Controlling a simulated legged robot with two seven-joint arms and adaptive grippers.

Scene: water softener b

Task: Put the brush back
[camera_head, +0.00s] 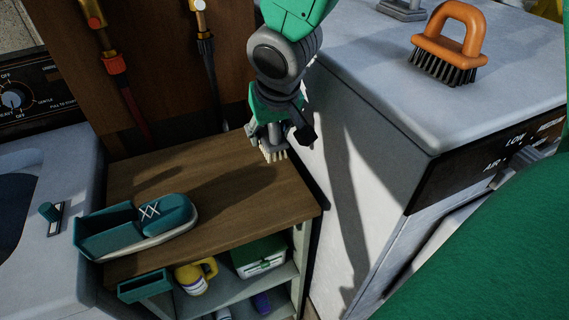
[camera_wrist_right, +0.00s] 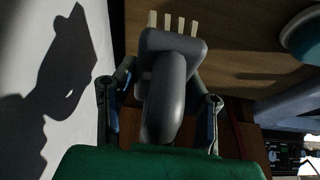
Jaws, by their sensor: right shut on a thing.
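My right gripper (camera_head: 277,118) is shut on a grey brush (camera_head: 271,137) with cream bristles. It holds the brush over the back right of the wooden cabinet top (camera_head: 225,190), bristles downward, beside the white machine's side. I cannot tell whether the bristles touch the wood. In the right wrist view the gripper (camera_wrist_right: 160,100) has a finger on each side of the grey brush (camera_wrist_right: 165,90). An orange-handled brush (camera_head: 447,45) with black bristles stands on the white machine at the upper right. My left gripper is not in view.
A teal shoe-shaped holder (camera_head: 150,225) sits at the left of the cabinet top. A small teal bin (camera_head: 145,286) hangs at its front edge. Shelves below hold a yellow jug (camera_head: 196,276) and a box (camera_head: 259,256). The white machine (camera_head: 360,75) rises at right. Hoses (camera_head: 120,75) run behind.

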